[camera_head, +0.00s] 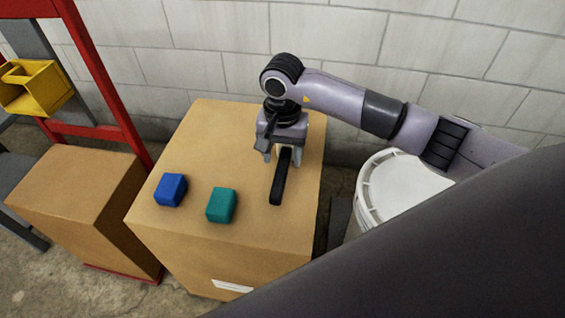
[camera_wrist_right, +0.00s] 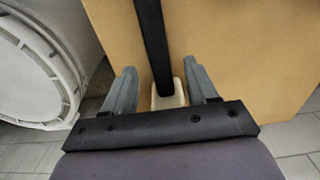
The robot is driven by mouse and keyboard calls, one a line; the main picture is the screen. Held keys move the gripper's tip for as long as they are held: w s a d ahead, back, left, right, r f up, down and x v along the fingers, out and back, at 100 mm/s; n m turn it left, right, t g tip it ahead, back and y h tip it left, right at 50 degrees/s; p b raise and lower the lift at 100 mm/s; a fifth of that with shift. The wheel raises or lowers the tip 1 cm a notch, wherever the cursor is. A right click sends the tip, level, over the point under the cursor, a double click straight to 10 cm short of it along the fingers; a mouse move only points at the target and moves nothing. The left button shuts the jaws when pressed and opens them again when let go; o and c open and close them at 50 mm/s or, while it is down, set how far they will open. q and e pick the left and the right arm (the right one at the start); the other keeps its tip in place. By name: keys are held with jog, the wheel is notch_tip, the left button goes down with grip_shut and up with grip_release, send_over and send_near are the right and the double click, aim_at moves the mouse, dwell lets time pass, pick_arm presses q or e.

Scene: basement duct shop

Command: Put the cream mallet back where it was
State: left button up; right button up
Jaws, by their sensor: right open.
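The cream mallet (camera_head: 279,182) lies on top of the large cardboard box, its black handle pointing toward the box's near side. Its head is mostly hidden under my right gripper (camera_head: 281,153) in the head view. In the right wrist view the cream head (camera_wrist_right: 169,97) shows between the two grey fingers of my right gripper (camera_wrist_right: 160,70), with a gap on each side. The right gripper is open and points down around the head. My left gripper is not in view.
A blue block (camera_head: 170,190) and a teal block (camera_head: 221,205) sit left of the mallet on the cardboard box (camera_head: 180,235). A white bucket (camera_head: 405,185) stands to the right. A smaller box (camera_head: 75,185) and a red frame are left. A block wall stands behind.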

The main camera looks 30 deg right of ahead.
aim_at(283, 166)
notch_tip(283, 166, up, 7)
jog(key=shift+p, duration=0.3)
jog(key=shift+s+f, duration=0.1)
jog(key=shift+s, duration=0.05)
dwell(0.3)
